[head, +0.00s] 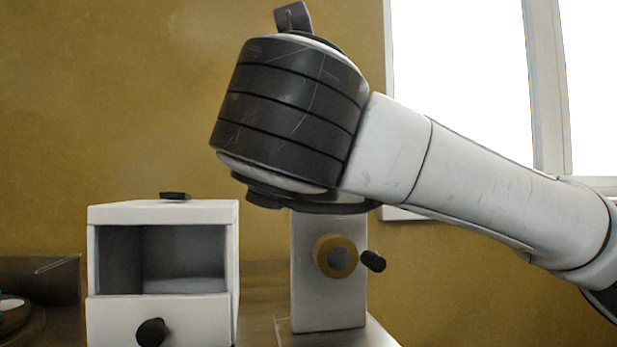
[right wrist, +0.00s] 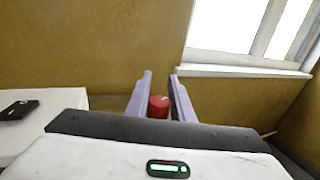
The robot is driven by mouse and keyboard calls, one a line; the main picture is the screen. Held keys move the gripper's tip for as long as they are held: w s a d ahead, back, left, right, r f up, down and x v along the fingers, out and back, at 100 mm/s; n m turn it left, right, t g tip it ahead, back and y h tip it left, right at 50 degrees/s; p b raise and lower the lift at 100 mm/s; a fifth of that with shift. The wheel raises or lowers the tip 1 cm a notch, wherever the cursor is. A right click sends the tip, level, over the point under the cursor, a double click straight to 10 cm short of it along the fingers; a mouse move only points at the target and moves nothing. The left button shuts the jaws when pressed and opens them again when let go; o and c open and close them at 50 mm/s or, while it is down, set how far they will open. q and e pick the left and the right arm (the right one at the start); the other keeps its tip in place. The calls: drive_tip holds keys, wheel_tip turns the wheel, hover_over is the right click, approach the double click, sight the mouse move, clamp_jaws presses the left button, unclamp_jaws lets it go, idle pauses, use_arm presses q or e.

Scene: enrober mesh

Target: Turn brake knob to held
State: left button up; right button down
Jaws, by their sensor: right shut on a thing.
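A red round knob (right wrist: 158,106) shows in the right wrist view, between the two pale purple fingers of my right gripper (right wrist: 161,78). The gripper is shut on it, with one finger at each side. A small light mark shows on the knob's top, too small to read its setting. In the head view my right arm hides the gripper and the knob. My left gripper is in neither view.
A white upright panel (head: 307,300) carries a brass disc (head: 348,247) and a black crank handle (head: 373,261). A white box (head: 105,320) with an open compartment and black front knob (head: 151,332) stands left. A window (head: 470,80) is behind.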

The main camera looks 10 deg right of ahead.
drive_tip(key=shift+s+d+m+g+h, duration=0.15)
drive_tip(key=shift+d+m+g+h, duration=0.1)
drive_tip(key=shift+m+g+h, duration=0.7)
drive_tip(key=shift+s+d+m+g+h, duration=0.2)
drive_tip(key=shift+m+g+h, duration=0.4)
drive_tip(key=shift+h, duration=0.65)
drive_tip(key=shift+s+d+m+g+h, duration=0.1)
drive_tip(key=shift+d+m+g+h, duration=0.15)
drive_tip(key=shift+m+g+h, duration=0.55)
drive_tip(key=shift+m+h, duration=0.25)
drive_tip(key=shift+h, duration=0.15)
drive_tip(key=c, duration=1.5)
unclamp_jaws()
drive_tip(key=shift+c, duration=0.2)
